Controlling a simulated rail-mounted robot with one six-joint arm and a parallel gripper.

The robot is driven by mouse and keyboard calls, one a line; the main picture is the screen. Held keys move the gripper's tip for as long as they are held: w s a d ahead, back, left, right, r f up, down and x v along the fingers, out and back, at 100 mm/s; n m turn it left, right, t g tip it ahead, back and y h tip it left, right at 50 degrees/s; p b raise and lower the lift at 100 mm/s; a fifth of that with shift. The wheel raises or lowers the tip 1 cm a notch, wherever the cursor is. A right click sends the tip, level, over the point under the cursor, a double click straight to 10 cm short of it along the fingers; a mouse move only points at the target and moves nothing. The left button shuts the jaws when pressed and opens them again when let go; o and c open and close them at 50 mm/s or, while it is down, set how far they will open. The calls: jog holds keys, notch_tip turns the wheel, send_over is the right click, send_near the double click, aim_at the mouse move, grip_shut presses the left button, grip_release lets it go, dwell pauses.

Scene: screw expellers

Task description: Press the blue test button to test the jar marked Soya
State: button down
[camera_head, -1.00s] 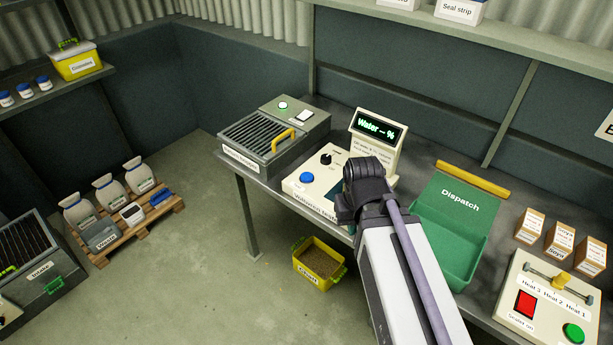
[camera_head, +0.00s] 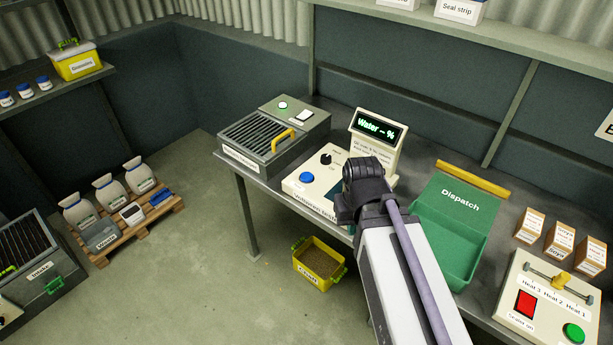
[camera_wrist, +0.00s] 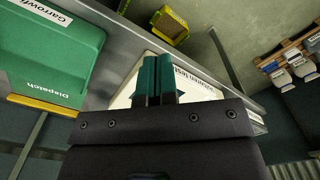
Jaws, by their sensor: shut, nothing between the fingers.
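The blue test button (camera_head: 306,178) sits at the front left of a cream tester (camera_head: 318,192) on the bench. The tester's display (camera_head: 378,128) reads "Water -- %". My gripper shows in the wrist view (camera_wrist: 157,78), its two green fingers shut together and empty, in front of the tester panel (camera_wrist: 127,92). The blue button is not visible in the wrist view. I cannot make out a jar marked Soya; small blue-lidded jars (camera_head: 24,90) stand on the left shelf, their labels too small to read.
A black knob (camera_head: 326,158) stands behind the button. A grey slatted machine (camera_head: 300,128) is left of the tester. A green Dispatch tray (camera_head: 467,205) is right of it, then several boxes (camera_head: 557,243) and a sealer (camera_head: 530,325). A yellow crate (camera_head: 319,262) sits on the floor.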

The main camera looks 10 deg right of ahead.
jog(key=w+a+f+n+b, duration=0.1)
jog(key=w+a+f+b, duration=0.15)
jog(key=w, duration=0.35)
notch_tip(320, 180, up, 3)
jog(key=n+t+b, duration=0.2)
jog(key=n+t, duration=0.5)
jog(key=t, duration=0.2)
send_over(305, 176)
jog(key=shift+h, duration=0.3)
jog(key=shift+f, duration=0.1)
notch_tip(305, 176, down, 9)
jog(key=b, duration=0.8)
jog(key=shift+r+b, duration=0.2)
jog(key=shift+b, duration=0.15)
jog(key=shift+f+b, duration=0.4)
jog(key=shift+b, duration=0.05)
